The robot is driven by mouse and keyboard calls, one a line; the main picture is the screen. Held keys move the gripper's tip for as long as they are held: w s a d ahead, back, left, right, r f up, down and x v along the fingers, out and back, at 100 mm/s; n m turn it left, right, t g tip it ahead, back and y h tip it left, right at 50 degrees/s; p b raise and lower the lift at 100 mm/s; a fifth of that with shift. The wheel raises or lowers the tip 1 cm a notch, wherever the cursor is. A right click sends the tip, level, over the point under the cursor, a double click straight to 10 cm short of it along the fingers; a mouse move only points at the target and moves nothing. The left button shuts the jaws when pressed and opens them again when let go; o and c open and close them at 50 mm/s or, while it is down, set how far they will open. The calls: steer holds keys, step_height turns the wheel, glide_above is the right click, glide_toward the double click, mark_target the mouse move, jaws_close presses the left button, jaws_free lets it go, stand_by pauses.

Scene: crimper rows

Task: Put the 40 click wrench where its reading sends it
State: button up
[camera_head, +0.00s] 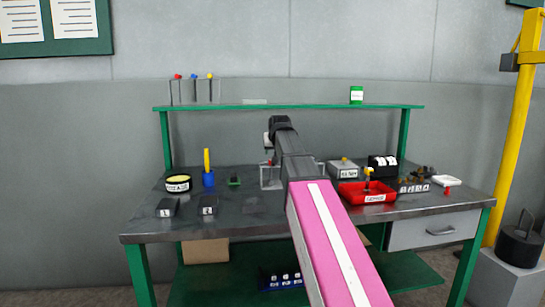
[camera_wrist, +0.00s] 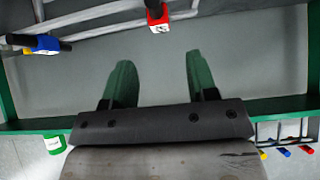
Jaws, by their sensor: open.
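My gripper (camera_head: 275,135) is raised over the back of the bench, near the green shelf. In the wrist view its two green fingers (camera_wrist: 153,82) are apart with nothing between them. A grey metal rack (camera_head: 266,178) stands on the bench behind my arm, which partly hides it. The wrist view shows a red piece with a white label (camera_wrist: 157,17) and a blue piece (camera_wrist: 46,43) by grey bars at the top. I cannot tell which thing is the 40 click wrench; no such reading is legible.
A red tray (camera_head: 367,193) with a yellow-topped tool is at right. A blue cup (camera_head: 208,179) and yellow-banded round container (camera_head: 178,184) are at left.

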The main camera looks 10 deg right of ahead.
steer(key=shift+v, duration=1.45)
